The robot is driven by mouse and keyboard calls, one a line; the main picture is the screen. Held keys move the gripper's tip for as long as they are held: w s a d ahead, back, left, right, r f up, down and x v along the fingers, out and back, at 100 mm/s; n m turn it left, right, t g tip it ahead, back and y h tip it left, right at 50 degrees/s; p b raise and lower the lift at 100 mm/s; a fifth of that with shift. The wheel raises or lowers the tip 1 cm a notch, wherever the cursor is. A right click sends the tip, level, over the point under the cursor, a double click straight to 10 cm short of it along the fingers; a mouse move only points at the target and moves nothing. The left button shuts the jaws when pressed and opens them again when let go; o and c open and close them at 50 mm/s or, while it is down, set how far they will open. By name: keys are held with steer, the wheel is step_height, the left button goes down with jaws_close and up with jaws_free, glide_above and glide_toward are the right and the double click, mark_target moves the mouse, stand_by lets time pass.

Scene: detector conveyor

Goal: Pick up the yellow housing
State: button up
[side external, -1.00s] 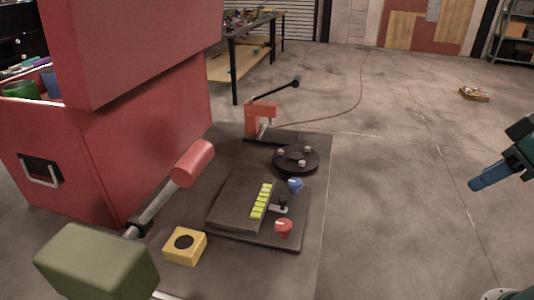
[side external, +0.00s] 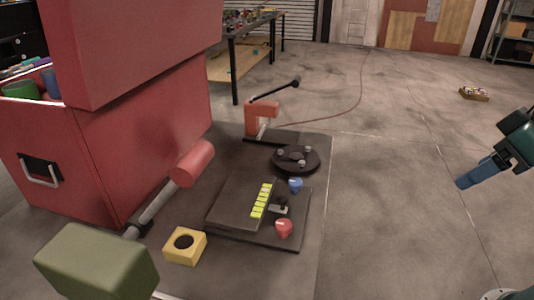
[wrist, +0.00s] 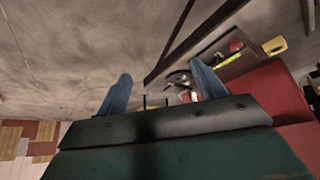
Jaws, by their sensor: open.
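The yellow housing (side external: 185,247) is a small square block with a round dark hole in its top. It sits on the dark mat at the front left in the side external view, beside the black control box. It also shows small at the upper right of the wrist view (wrist: 275,46). My gripper (side external: 464,183) is at the right edge of the side external view, far from the housing and above the floor. In the wrist view its two blue fingers (wrist: 158,84) are spread apart with nothing between them.
A black control box (side external: 228,205) carries yellow-green strips and blue and red knobs. A dark round plate (side external: 296,170) and a red lever press (side external: 262,118) stand behind it. A large red cabinet (side external: 150,140) and an olive-headed mallet (side external: 95,262) are at left. The floor between is clear.

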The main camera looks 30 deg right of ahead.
steer(key=w+a+r+n+y, duration=0.15)
steer(key=w+a+n, duration=0.35)
steer(key=w+a, duration=1.05)
steer(key=w+a+f+n+y, duration=0.1)
steer(key=w+a+f, duration=0.2)
steer(key=a, duration=0.7)
steer(key=w+a+f+n+g+y, duration=0.1)
steer(key=w+a+f+n, duration=0.1)
steer(key=a+f, duration=0.4)
steer(key=w+a, duration=0.1)
steer(key=a, duration=0.3)
steer(key=shift+w+a+n, duration=0.3)
steer(key=shift+w+a, duration=0.05)
steer(key=shift+w, duration=0.05)
steer(key=shift+f+y, duration=0.2)
steer(key=shift+y, duration=0.05)
glide_above(187, 242)
steer(key=s+d, duration=0.2)
steer(key=shift+s+f, duration=0.1)
steer(key=shift+f, duration=3.5)
